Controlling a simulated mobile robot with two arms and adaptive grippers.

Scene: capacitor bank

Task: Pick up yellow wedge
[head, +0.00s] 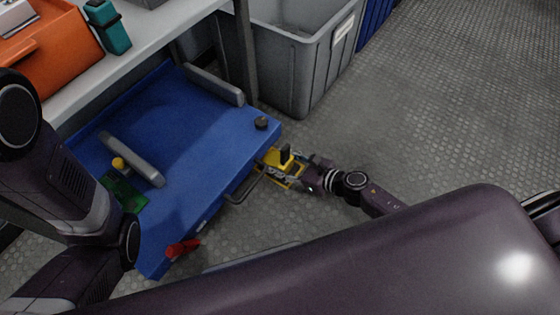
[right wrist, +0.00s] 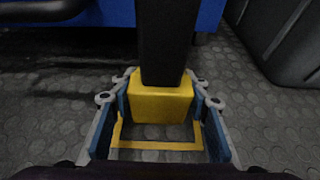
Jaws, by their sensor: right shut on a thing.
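The yellow wedge (head: 278,158) is a yellow block with a black upright handle, beside the right edge of the blue cart. In the right wrist view the yellow wedge (right wrist: 162,104) stands between the finger pads, with its black handle rising toward the top of the picture. My right gripper (head: 287,167) is shut on the wedge, one finger on each side. It also shows in the right wrist view (right wrist: 160,101). A thin yellow rectangular outline lies on the floor around the wedge. My left arm shows at the left of the head view, but its gripper is not in view.
The blue cart (head: 195,120) carries grey bars, a black knob and a green board. A grey bin (head: 290,75) stands behind. A shelf (head: 165,40) with an orange case is at upper left. Open patterned floor (head: 430,120) lies to the right.

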